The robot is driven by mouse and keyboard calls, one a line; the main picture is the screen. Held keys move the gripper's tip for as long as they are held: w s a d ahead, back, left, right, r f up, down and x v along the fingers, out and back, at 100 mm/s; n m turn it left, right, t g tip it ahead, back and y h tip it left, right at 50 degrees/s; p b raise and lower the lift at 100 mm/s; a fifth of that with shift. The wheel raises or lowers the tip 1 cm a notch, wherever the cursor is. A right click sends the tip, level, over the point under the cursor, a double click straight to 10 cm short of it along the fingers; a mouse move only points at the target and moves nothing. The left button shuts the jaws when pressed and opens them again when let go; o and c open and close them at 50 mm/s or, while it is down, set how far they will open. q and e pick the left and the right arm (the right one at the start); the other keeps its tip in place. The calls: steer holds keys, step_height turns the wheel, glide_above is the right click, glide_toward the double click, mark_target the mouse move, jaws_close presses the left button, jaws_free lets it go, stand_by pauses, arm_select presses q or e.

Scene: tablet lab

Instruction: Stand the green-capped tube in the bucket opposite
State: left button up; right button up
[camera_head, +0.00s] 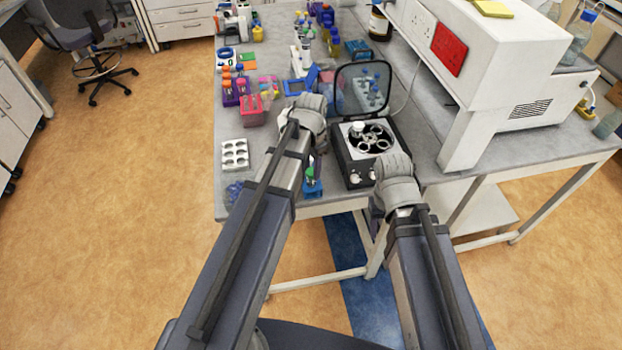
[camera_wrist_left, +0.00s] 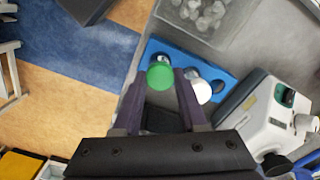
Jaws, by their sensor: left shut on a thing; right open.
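The green-capped tube (camera_wrist_left: 160,76) is between the purple fingers of my left gripper (camera_wrist_left: 163,88), which is shut on it. Its green cap also shows in the head view (camera_head: 310,171), at the small blue rack (camera_head: 313,189). I cannot tell whether its lower end is still in the rack. The centrifuge (camera_head: 345,168) stands open to the right, lid raised. Its rotor (camera_head: 371,139) has several round buckets, and a white-capped tube (camera_head: 358,127) stands in the far-left one. My right gripper (camera_head: 392,172) is by the centrifuge's front right corner, its jaws mostly hidden by the wrist.
In the left wrist view a white-capped tube (camera_wrist_left: 201,91) stands beside the green cap over the blue rack. A white tray with round wells (camera_head: 235,154) and a pink rack (camera_head: 250,111) are to the left. A large white instrument (camera_head: 480,95) stands at the right.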

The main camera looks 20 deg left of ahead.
arm_select(q)
steer(key=shift+r, duration=0.1)
step_height(320, 180, up, 7)
steer(key=p, duration=0.7)
steer(key=shift+r+p, duration=0.2)
steer(key=shift+p, duration=0.1)
stand_by(1.2)
step_height(320, 180, up, 7)
steer(key=p, duration=0.6)
steer(key=shift+f+p, duration=0.2)
steer(key=shift+p, duration=0.1)
steer(key=w+d, duration=1.7)
steer(key=d, duration=0.2)
steer(key=shift+w, duration=0.25)
steer(key=shift+f, duration=0.1)
step_height(320, 180, down, 4)
steer(key=b, duration=0.3)
steer(key=shift+r+b, duration=0.2)
steer(key=shift+b, duration=0.2)
